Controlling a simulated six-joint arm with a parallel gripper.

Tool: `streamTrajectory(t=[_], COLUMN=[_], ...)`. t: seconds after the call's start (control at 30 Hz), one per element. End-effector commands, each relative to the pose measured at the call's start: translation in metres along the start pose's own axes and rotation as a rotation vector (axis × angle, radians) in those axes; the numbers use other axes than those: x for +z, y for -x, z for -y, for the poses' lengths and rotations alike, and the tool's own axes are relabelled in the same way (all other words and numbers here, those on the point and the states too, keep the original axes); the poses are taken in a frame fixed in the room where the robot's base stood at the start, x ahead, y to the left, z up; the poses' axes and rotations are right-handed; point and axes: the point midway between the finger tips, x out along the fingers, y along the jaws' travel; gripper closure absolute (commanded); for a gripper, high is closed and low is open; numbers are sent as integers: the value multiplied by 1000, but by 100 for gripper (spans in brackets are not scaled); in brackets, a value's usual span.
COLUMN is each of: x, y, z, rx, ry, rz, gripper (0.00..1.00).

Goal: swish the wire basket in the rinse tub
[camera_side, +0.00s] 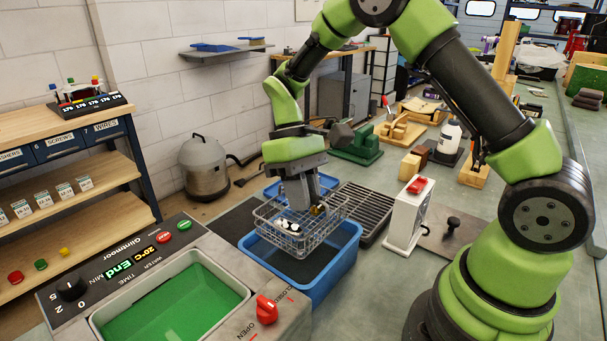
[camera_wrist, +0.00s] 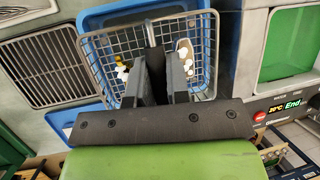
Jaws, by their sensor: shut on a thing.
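The wire basket (camera_side: 282,238) hangs from my gripper (camera_side: 302,205) over the blue rinse tub (camera_side: 333,272) in the side view. The basket's rim is above the tub's rim, and its lower part is at about the tub's opening. I cannot tell whether its bottom touches water. In the wrist view my gripper (camera_wrist: 157,85) is shut on an upright metal part of the basket (camera_wrist: 205,50). Small white, dark and yellowish pieces (camera_wrist: 122,72) lie in the basket. The tub (camera_wrist: 100,18) shows around the basket there.
A dark slatted rack (camera_side: 362,208) and a white box with a red switch (camera_side: 408,215) stand to the right. A blue tray (camera_side: 325,182) lies behind the basket.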

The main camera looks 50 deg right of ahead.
Motion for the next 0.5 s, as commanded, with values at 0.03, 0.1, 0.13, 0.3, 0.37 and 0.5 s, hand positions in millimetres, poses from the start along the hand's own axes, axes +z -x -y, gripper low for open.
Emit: streamTrajectory(t=[0.03, 0.1, 0.13, 0.3, 0.37, 0.5], x=[-1, -2, -3, -9, -12, -17], y=[-3, -6, -8, -24, -29, -42], z=[-1, -1, -2, -5, -6, -9], rx=[0, 0, 0, 0, 0, 0], ry=[0, 0, 0, 1, 1, 0], rz=[1, 1, 1, 4, 3, 3], gripper=[100, 100, 100, 100, 100, 100])
